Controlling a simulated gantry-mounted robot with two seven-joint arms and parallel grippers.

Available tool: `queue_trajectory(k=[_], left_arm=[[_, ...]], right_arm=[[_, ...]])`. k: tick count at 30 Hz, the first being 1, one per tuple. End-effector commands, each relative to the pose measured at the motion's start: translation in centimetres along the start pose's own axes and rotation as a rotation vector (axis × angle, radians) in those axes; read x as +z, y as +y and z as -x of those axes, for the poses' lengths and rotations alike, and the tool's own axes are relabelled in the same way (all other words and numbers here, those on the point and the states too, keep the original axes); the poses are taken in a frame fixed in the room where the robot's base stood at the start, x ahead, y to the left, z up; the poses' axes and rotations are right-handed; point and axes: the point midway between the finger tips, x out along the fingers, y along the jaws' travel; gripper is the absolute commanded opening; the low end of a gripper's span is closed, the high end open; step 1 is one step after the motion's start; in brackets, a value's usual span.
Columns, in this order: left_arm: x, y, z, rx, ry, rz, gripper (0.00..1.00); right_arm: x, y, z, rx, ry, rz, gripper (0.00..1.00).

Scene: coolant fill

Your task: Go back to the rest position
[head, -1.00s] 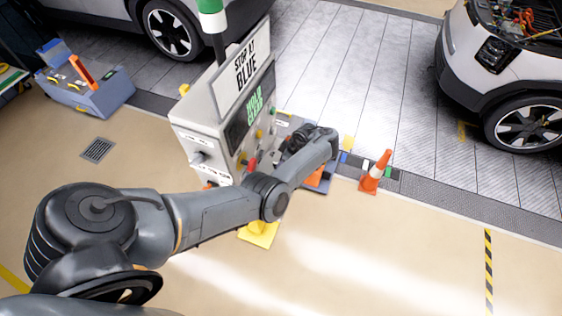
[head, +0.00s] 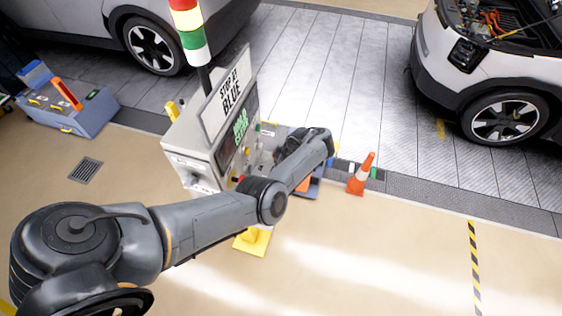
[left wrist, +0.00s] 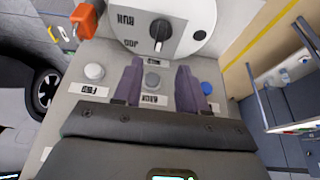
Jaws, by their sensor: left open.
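My left arm reaches in from the left in the head view. Its wrist hides the left gripper there, beside the grey console (head: 190,158). In the left wrist view my left gripper (left wrist: 160,67) is open, its two dark fingers apart over a grey panel. A grey button (left wrist: 152,80) shows between the fingers; I cannot tell whether they touch the panel. A white button (left wrist: 95,72) is to the left and a blue button (left wrist: 207,88) to the right. Beyond is a rotary switch with a black pointer (left wrist: 159,35). My right gripper is not in view.
A blue-grey cart (head: 68,110) stands at left. Cars are behind. The front right floor is clear.

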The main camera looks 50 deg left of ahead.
Motion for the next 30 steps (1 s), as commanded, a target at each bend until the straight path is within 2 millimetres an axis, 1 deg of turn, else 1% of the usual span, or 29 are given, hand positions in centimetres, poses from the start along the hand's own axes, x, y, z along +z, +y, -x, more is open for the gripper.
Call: queue_trajectory(k=[5, 8, 11, 14, 16, 18, 20, 23, 26, 27, 29, 30], left_arm=[[-0.1, 0.1, -0.1, 0.004, 0.0, -0.002, 0.41], [-0.6, 0.4, -0.8, 0.027, 0.0, -0.015, 0.41], [-1.7, 1.3, -1.8, 0.085, -0.004, -0.055, 0.41], [-3.2, 2.5, -2.8, 0.179, -0.007, -0.14, 0.41], [-4.1, 3.2, -3.1, 0.261, -0.006, -0.237, 0.41], [-4.5, 3.5, -2.8, 0.347, -0.002, -0.366, 0.41], [-4.4, 3.1, -2.2, 0.418, 0.0, -0.498, 0.41], [-3.2, 1.1, -0.5, 0.52, 0.006, -0.749, 0.41], [-1.2, -2.6, 1.6, 0.602, 0.011, -1.022, 0.41], [-0.3, -4.7, 2.5, 0.628, 0.012, -1.138, 0.41], [1.0, -8.1, 3.9, 0.664, 0.011, -1.312, 0.41], [1.8, -10.7, 4.8, 0.685, 0.01, -1.426, 0.41]], right_arm=[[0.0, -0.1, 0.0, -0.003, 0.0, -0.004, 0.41], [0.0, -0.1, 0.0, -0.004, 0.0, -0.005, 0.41], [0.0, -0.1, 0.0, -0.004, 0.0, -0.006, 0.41], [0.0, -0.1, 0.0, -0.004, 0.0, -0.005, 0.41], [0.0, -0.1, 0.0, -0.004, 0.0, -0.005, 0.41], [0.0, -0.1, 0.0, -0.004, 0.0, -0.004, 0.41], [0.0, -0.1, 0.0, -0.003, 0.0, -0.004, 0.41], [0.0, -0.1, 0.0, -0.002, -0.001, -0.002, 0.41], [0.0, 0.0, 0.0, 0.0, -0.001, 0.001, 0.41], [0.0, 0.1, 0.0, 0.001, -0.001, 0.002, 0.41], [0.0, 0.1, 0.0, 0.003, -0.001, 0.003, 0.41], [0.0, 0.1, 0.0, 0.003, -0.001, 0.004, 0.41]])
